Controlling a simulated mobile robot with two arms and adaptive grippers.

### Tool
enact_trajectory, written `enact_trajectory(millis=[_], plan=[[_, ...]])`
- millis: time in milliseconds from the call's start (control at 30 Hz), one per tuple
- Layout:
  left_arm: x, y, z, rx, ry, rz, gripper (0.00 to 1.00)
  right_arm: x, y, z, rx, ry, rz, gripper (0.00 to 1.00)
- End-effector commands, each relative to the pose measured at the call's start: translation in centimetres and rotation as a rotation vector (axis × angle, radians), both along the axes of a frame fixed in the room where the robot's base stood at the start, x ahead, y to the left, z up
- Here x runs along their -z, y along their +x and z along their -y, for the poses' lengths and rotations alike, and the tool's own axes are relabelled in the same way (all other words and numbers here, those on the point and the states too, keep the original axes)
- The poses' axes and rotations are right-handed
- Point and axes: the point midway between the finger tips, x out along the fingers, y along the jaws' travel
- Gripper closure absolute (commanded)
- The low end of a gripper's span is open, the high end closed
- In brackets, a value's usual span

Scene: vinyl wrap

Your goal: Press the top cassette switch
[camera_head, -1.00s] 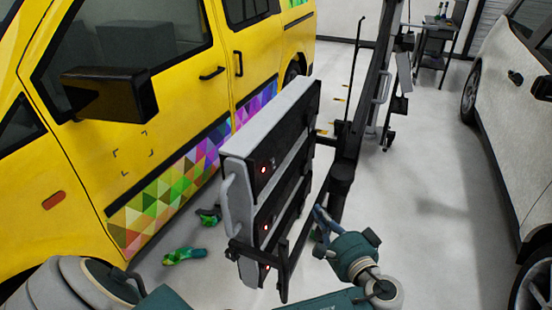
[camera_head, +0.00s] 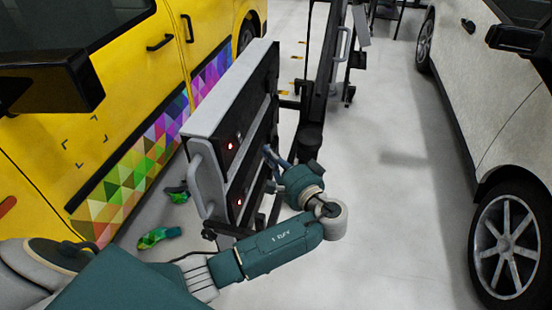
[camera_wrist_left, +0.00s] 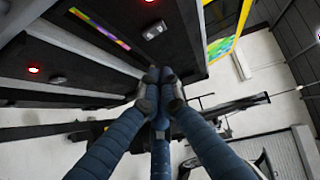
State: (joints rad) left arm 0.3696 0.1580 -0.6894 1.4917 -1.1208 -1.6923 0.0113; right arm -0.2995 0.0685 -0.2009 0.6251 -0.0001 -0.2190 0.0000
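A stack of dark-fronted cassettes with grey sides stands in the middle of the head view. The top cassette (camera_head: 212,105) has a red light (camera_head: 230,146) and a small switch (camera_head: 240,135) on its front. A lower cassette shows another red light (camera_head: 239,202). My left gripper (camera_head: 270,154) is in front of the stack, right of the top switch. In the left wrist view, its fingers (camera_wrist_left: 159,80) are together with nothing between them. A switch (camera_wrist_left: 154,30) beside a red light shows above the fingertips, apart from them. My right gripper is not in view.
A yellow van (camera_head: 125,60) with a coloured triangle stripe stands close on the left. A white car (camera_head: 500,110) stands on the right. A dark upright frame (camera_head: 318,90) stands behind the stack. Green patterned items (camera_head: 158,236) lie on the floor. The floor between stack and car is clear.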

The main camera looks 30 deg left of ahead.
Motion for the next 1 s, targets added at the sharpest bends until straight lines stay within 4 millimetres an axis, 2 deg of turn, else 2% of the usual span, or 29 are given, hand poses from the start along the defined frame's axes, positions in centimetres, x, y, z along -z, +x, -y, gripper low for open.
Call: enact_trajectory(millis=[33, 167, 400, 600, 867, 1000], plan=[[-0.2, 0.6, -1.1, -0.002, 0.004, -0.001, 1.00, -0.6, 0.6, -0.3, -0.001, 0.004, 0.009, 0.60], [0.1, 2.0, -3.3, -0.003, 0.004, -0.001, 1.00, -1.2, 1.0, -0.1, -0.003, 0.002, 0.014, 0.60], [0.8, 1.1, -6.3, 0.000, 0.001, -0.003, 1.00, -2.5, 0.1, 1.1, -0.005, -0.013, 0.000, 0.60], [1.1, 1.0, -6.9, 0.001, -0.001, -0.002, 1.00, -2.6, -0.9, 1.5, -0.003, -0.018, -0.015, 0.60], [1.1, 1.0, -6.9, 0.001, 0.000, -0.002, 1.00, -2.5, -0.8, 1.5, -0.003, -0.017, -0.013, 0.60], [2.2, 0.8, -7.6, 0.000, 0.079, -0.022, 1.00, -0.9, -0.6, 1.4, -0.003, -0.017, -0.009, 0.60]])
